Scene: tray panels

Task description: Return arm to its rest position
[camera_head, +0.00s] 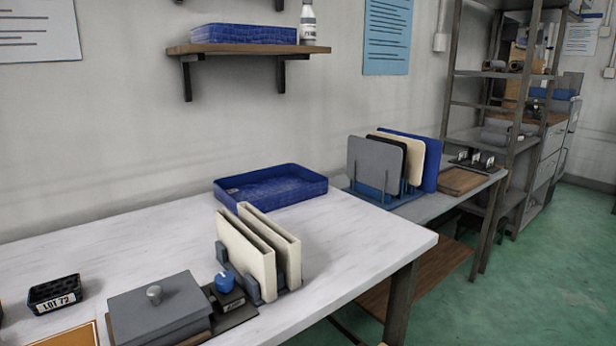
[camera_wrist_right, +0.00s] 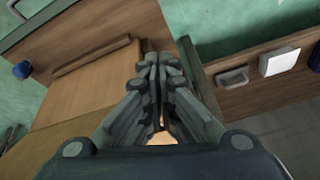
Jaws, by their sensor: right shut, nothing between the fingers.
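My right gripper (camera_wrist_right: 160,75) shows in the right wrist view, pointing away from the camera. Its fingers are together and nothing is between them. Beyond the fingertips are brown wooden surfaces and a green floor, with no object touching the gripper. Neither arm nor gripper shows in the head view. My left gripper is in no view.
A white table (camera_head: 350,240) bears a blue tray (camera_head: 318,187), cream panels (camera_head: 246,258) in a rack, a grey lidded box (camera_head: 160,310) and a black LOT 72 block (camera_head: 55,294). Behind it, a side bench (camera_head: 428,207) holds upright panels. A metal shelf stands at right.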

